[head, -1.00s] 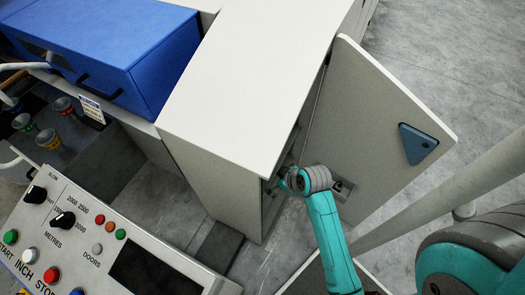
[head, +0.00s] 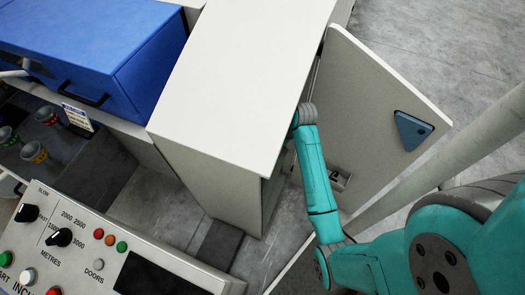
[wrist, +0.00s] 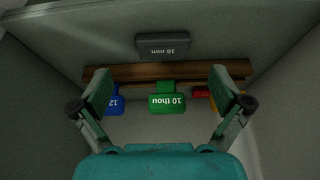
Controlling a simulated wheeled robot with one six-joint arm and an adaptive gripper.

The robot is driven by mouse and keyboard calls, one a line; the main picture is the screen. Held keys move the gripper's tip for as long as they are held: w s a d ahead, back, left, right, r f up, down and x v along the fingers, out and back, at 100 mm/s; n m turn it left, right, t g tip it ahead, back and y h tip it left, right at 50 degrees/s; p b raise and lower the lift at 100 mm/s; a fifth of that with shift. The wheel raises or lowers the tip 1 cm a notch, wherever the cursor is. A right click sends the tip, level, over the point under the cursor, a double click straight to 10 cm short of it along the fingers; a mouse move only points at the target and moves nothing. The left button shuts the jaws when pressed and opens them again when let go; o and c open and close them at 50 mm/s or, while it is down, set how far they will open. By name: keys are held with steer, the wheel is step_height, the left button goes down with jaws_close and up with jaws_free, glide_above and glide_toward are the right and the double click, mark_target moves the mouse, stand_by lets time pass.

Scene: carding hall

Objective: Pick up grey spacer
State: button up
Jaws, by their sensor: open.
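The grey spacer (wrist: 163,46), a dark grey block with white lettering that seems to read "10 mm", is at the back of the cabinet in the wrist view. It lies just beyond a brown wooden rack (wrist: 130,73). My gripper (wrist: 161,80) is open and empty, its fingers spread wide on either side of the rack's middle. The grey spacer is ahead of the fingertips and apart from them. In the head view my gripper and the spacer are hidden inside the white cabinet (head: 240,75).
A green "10 thou" tag (wrist: 167,103) sits between my fingers. A blue tag (wrist: 115,103) is by the left finger; red (wrist: 201,92) and yellow pieces are by the right one. The cabinet door (head: 375,95) stands open right of my arm. A control panel (head: 150,255) is at lower left.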

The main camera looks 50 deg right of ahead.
steer(key=shift+s+x, duration=0.15)
steer(key=shift+x, duration=1.2)
steer(key=shift+s+x, duration=0.1)
steer(key=shift+x, duration=1.25)
steer(key=shift+a+f, duration=0.1)
steer(key=shift+a, duration=0.05)
steer(key=c, duration=1.2)
